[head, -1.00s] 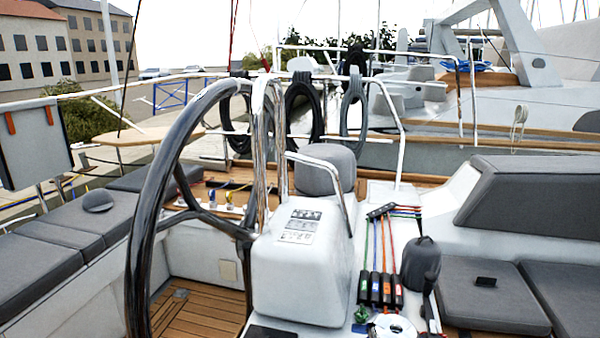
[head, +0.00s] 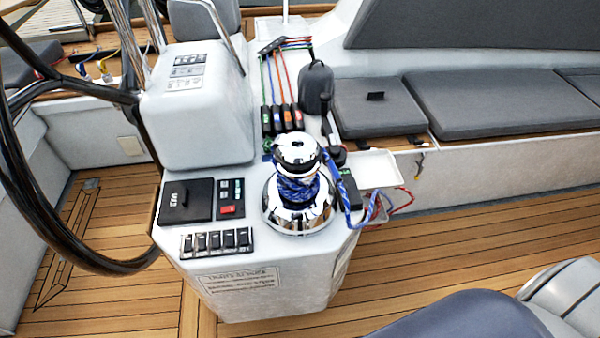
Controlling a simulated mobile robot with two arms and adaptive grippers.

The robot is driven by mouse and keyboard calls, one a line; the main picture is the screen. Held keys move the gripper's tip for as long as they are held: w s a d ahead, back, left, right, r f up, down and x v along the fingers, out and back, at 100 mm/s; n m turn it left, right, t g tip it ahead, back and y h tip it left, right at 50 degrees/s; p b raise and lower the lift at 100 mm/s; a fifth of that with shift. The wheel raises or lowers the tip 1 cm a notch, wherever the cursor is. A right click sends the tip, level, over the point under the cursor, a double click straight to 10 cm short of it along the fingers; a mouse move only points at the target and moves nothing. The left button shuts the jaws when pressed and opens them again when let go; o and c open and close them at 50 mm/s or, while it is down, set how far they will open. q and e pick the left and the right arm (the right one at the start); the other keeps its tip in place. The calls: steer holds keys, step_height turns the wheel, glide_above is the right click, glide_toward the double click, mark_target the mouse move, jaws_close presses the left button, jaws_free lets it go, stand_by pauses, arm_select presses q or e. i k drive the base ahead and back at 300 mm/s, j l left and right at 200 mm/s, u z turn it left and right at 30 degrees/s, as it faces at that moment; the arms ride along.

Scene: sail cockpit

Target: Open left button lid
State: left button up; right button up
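A flat black square lid (head: 186,201) lies on top of the white console, on its left side. A row of black switches (head: 216,242) sits in front of both. Neither of my grippers shows in the head view.
A chrome winch (head: 298,195) with blue rope stands right of the panel. The black steering wheel (head: 40,205) is close on the left, and a white pod (head: 195,120) rises behind the lid. A small white tray (head: 370,170) juts out right. Teak floor (head: 480,235) is open at right.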

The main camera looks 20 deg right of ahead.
mark_target(350, 184)
steer(key=z, duration=1.1)
